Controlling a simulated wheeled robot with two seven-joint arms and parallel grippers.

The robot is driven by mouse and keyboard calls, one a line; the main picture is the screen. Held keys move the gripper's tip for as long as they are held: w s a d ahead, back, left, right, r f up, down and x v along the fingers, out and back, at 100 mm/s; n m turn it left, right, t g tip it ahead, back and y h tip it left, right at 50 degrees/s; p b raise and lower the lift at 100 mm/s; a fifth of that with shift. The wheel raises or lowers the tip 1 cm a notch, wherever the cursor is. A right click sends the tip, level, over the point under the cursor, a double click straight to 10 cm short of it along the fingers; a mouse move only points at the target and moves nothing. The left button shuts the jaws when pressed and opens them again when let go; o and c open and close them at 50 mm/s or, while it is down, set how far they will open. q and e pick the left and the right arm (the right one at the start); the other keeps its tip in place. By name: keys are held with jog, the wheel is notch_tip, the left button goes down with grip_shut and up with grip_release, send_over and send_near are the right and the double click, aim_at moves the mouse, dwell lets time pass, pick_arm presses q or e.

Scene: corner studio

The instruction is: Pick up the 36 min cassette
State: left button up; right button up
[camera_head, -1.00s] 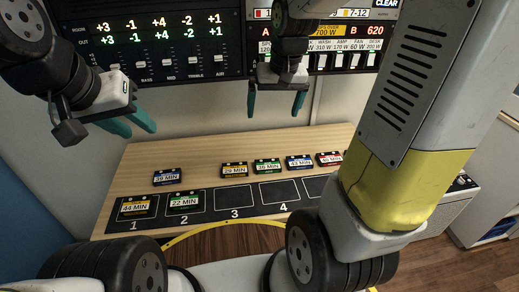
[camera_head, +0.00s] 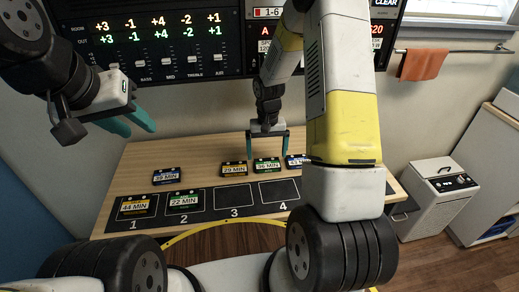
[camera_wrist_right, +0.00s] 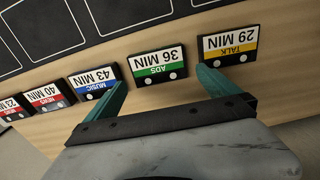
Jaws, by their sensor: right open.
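The 36 min cassette (camera_head: 267,165) has a green label reading ADS and lies flat on the wooden table (camera_head: 150,155), in a row behind the numbered slots. It also shows in the right wrist view (camera_wrist_right: 157,65). My right gripper (camera_head: 267,152) is open, pointing down just above and behind this cassette. In the wrist view its teal fingers (camera_wrist_right: 163,92) are spread, one toward each side of the cassette, with nothing between them that I can see held. My left gripper (camera_head: 134,124) is open and empty at the left, above the table's back edge.
The yellow 29 min cassette (camera_head: 234,169) and blue 43 min cassette (camera_head: 296,161) lie close on either side. A black slot mat (camera_head: 235,213) holds the 44 min (camera_head: 134,207) and 22 min (camera_head: 184,200) cassettes. A blue-labelled cassette (camera_head: 166,176) lies further left.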

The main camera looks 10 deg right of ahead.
aim_at(267, 161)
notch_tip(267, 161, down, 4)
jog(key=shift+s+r, duration=0.15)
jog(key=shift+r, duration=0.05)
jog(key=c, duration=1.3)
jog(key=shift+r, duration=0.15)
